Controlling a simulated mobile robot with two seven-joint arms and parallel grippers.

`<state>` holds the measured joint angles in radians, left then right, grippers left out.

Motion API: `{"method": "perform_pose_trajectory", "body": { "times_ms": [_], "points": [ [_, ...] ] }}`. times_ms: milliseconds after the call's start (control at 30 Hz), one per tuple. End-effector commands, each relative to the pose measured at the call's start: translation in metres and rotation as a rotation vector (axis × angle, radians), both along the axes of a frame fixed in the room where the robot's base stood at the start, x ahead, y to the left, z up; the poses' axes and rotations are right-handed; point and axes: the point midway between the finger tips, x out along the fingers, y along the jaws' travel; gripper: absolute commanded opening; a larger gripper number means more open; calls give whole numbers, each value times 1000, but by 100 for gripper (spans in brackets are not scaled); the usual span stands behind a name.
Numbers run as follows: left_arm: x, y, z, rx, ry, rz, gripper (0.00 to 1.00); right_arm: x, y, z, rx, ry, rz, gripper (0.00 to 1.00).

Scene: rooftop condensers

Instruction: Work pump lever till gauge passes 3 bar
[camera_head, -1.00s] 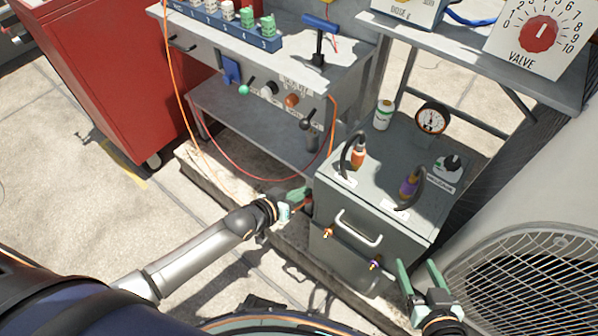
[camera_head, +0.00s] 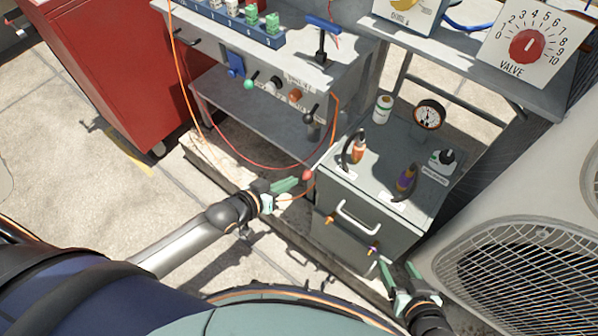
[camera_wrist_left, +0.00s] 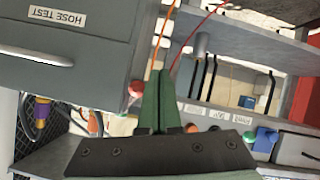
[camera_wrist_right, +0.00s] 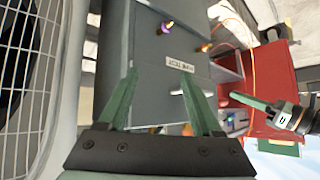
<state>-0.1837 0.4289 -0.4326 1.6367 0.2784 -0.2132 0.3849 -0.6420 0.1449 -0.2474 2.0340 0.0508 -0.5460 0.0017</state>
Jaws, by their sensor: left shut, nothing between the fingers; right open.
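The grey hose-test cabinet (camera_head: 372,190) carries a round white-faced gauge (camera_head: 428,114) on top; its needle is too small to read. A red knob (camera_head: 306,175), apparently the pump lever's end, sits at the cabinet's left side; its shaft is mostly hidden. The knob also shows in the left wrist view (camera_wrist_left: 136,88), beside the fingertips. My left gripper (camera_head: 298,182) is shut and empty, close to the knob; I cannot tell if they touch. My right gripper (camera_head: 398,265) is open and empty, in front of the cabinet's lower right; its fingers also show in the right wrist view (camera_wrist_right: 158,72).
A workbench (camera_head: 300,70) stands behind left, a red cabinet (camera_head: 110,70) further left. A condenser with a fan grille (camera_head: 520,265) bounds the right.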

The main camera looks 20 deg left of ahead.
Motion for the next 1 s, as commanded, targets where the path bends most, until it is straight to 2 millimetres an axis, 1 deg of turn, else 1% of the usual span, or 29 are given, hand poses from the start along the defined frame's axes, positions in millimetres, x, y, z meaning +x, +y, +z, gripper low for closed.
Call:
{"method": "perform_pose_trajectory", "body": {
  "times_ms": [33,100,200,300,433,1000],
  "points": [
    [-10,4,4,0,2,-1,0,0,1,5,1,-1,1,66],
    [-19,9,9,1,0,0,0,1,1,7,2,-1,0,66],
    [-29,14,12,0,-1,0,0,1,1,8,2,0,1,66],
    [-35,16,15,-1,-4,0,0,0,1,9,2,0,1,66],
    [-38,18,16,0,-5,1,0,0,2,9,3,2,1,66],
    [-39,17,16,-1,-4,0,0,3,2,9,2,-3,3,66]
  ]
}}
